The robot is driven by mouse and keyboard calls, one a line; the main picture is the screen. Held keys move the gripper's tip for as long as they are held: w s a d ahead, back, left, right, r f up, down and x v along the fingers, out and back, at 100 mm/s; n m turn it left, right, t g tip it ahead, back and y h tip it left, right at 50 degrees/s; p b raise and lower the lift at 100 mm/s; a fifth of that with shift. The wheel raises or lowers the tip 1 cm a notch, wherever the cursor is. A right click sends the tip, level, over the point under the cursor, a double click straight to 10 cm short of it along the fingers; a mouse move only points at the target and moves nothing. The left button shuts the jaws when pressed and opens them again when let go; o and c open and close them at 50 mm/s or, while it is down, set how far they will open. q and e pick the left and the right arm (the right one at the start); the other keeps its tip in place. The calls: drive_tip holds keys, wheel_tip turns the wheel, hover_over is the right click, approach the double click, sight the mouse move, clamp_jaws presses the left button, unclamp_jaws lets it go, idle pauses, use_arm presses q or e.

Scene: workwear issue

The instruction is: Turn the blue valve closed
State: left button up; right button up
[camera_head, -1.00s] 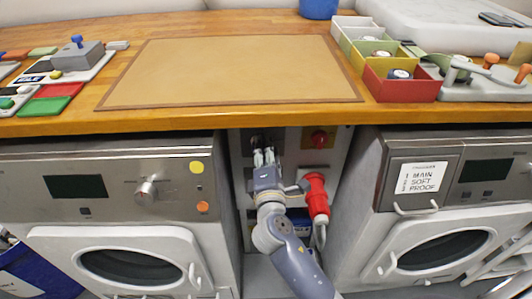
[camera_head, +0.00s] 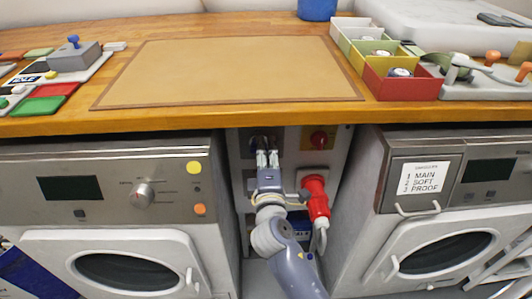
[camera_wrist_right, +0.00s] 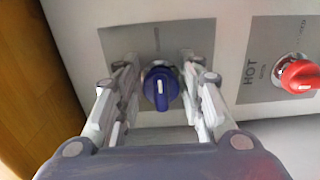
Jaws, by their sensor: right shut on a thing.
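The blue valve (camera_wrist_right: 160,88) is a round dark blue knob with a pale mark on its handle. It sits on a grey plate in the right wrist view, and its handle runs roughly up and down there. My right gripper (camera_wrist_right: 159,60) has a finger on each side of the knob and is shut on it. In the head view my right gripper (camera_head: 267,153) reaches the panel between the two machines, and its fingers largely hide the valve. My left gripper is not in view.
A red plug (camera_head: 317,196) is close right of my gripper. The wooden counter edge (camera_head: 230,117) overhangs above. Machines stand on both sides.

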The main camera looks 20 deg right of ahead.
drive_tip(key=o, duration=1)
drive_tip(key=shift+o, duration=0.2)
drive_tip(key=shift+s, duration=0.1)
drive_tip(key=v, duration=1.2)
